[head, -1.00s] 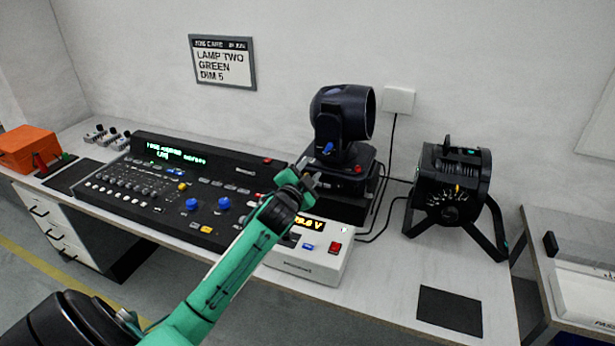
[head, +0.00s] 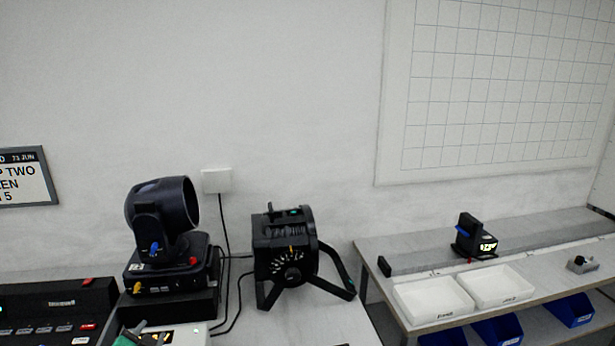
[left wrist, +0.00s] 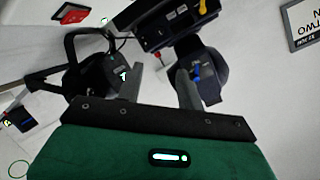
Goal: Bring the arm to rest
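My left gripper (head: 152,339) shows only at the bottom edge of the head view, in front of the moving-head lamp's base. In the left wrist view my left gripper (left wrist: 160,72) has its two grey fingers apart, with nothing between them. The moving-head lamp (head: 163,204) stands on a black block in the head view; it also shows beyond the fingers in the left wrist view (left wrist: 208,72). The black par can (head: 285,248) stands on its yoke legs to the right. My right gripper is not in view.
The control desk (head: 58,309) is at lower left. Cables run from a white wall box (head: 217,180) down between the lamps. A side bench (head: 375,260) at right holds white trays (head: 432,300) and a small black device (head: 474,238). Blue bins (head: 570,309) sit below.

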